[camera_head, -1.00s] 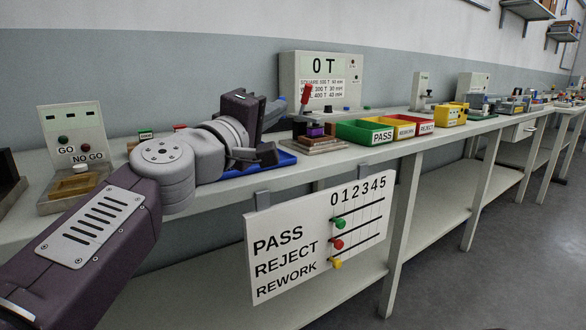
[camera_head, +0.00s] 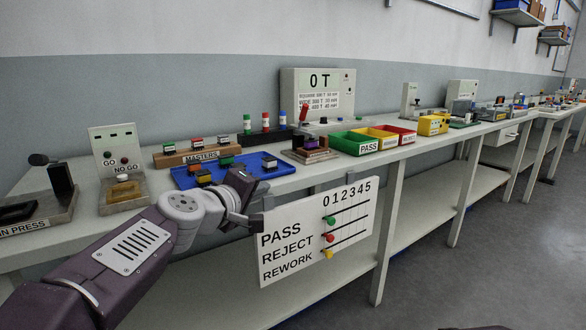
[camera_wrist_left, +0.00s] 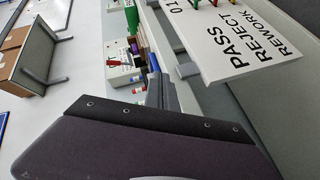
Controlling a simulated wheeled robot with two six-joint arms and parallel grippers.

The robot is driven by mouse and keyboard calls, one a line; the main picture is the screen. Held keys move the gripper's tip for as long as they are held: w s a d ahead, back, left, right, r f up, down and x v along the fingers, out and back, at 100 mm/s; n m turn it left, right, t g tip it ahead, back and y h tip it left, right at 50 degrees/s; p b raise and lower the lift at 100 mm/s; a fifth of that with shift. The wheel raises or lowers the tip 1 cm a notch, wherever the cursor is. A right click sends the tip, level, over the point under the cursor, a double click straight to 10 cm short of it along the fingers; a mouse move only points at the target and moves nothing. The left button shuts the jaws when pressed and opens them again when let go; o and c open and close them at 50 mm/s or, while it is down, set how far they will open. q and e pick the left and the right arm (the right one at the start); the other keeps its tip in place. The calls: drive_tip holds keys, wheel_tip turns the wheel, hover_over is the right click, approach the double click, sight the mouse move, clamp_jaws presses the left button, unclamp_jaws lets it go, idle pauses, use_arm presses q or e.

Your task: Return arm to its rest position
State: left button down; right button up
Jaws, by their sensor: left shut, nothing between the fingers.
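My left arm comes in from the lower left in the head view. Its gripper (camera_head: 247,220) is in front of the bench's front edge, close to the left edge of the PASS/REJECT/REWORK board (camera_head: 318,232) in the picture. I cannot tell whether it touches the board. The gripper is shut and empty; its shut fingers (camera_wrist_left: 160,90) also show in the wrist view, with the board (camera_wrist_left: 245,40) to the upper right. My right gripper is not in view.
Behind the arm on the bench lie a blue tray (camera_head: 285,180) with small connectors and a wooden MASTERS rack (camera_head: 200,154). A GO/NO GO box (camera_head: 115,150) stands left. Green PASS (camera_head: 355,145), yellow and red bins stand right. The floor (camera_head: 470,270) at right is clear.

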use_arm(q)
drive_tip(key=s+a+f+m+g+y+p, duration=0.2)
drive_tip(key=s+f+g, duration=0.2)
drive_tip(key=f, duration=0.6)
drive_tip(key=s+a+f+m+g+y+p, duration=0.1)
drive_tip(key=s+a+f+g+p, duration=0.3)
drive_tip(key=f, duration=0.6)
drive_tip(key=s+a+f+m+g+y, duration=0.1)
drive_tip(key=s+a+f+m+g, duration=0.15)
drive_tip(key=s+f, duration=0.5)
drive_tip(key=s+a+f+m+g+y, duration=0.2)
drive_tip(key=s+f+m+g, duration=0.15)
drive_tip(key=s, duration=0.75)
wheel_tip(320, 180, up, 36)
drive_tip(key=t+p, duration=0.1)
drive_tip(key=p, duration=3.6)
